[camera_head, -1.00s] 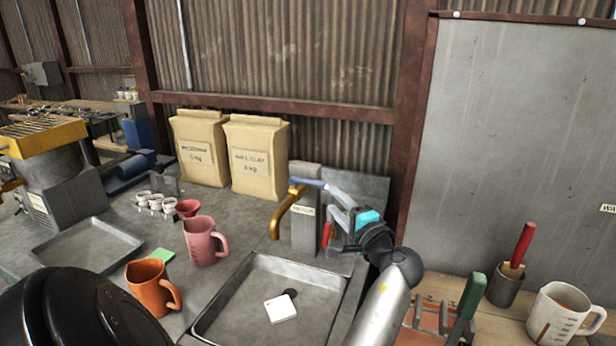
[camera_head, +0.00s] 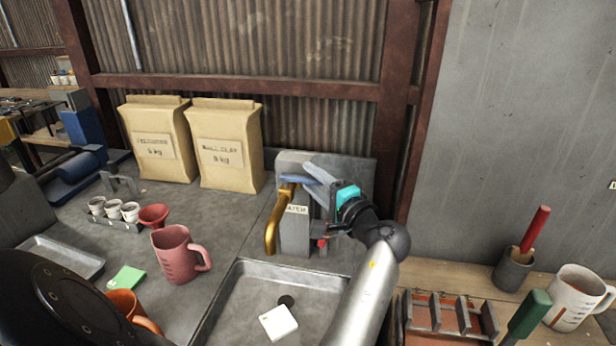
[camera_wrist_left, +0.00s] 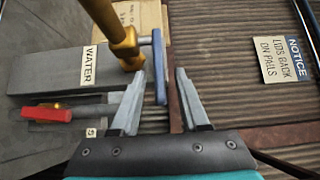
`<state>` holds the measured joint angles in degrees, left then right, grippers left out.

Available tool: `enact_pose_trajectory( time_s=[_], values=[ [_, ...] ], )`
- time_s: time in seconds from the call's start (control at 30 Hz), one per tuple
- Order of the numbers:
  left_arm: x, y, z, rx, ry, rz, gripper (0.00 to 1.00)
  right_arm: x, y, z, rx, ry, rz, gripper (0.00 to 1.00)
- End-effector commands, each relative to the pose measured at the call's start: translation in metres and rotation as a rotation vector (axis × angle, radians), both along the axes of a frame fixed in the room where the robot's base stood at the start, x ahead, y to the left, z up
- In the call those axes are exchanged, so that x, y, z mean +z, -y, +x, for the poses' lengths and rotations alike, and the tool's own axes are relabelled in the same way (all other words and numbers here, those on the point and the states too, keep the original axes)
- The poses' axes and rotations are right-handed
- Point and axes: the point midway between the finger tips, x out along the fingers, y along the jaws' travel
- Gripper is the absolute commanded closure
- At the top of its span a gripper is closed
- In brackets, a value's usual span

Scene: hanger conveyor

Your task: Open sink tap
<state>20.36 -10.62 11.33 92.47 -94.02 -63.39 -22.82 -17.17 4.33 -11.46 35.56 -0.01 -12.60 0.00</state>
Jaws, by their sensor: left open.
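The sink tap is a brass spout (camera_head: 274,222) on a grey block labelled WATER (camera_head: 296,236), behind the sink basin (camera_head: 235,290). A blue lever (camera_head: 297,180) sits at its top. My right gripper is not in view.
A pink jug (camera_head: 178,254), two paper bags (camera_head: 227,145) and a red funnel (camera_head: 154,216) stand left. A tool rack (camera_head: 448,316) is at right.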

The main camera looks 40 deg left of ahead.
Motion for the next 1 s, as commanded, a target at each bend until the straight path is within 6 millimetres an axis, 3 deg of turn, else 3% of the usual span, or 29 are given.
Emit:
enact_pose_trajectory(
  time_s=[0.17,0.57,1.0],
  values=[
    [-0.0001,0.0002,-0.0001,0.0,0.0,0.0,0.55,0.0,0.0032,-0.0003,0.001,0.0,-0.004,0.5],
    [-0.0001,0.0,0.0,0.0,0.0,0.0,0.99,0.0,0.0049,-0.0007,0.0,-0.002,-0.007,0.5],
    [0.0001,-0.0002,0.0,0.0,0.0,0.0,1.0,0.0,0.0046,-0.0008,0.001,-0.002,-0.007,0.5]
  ],
)
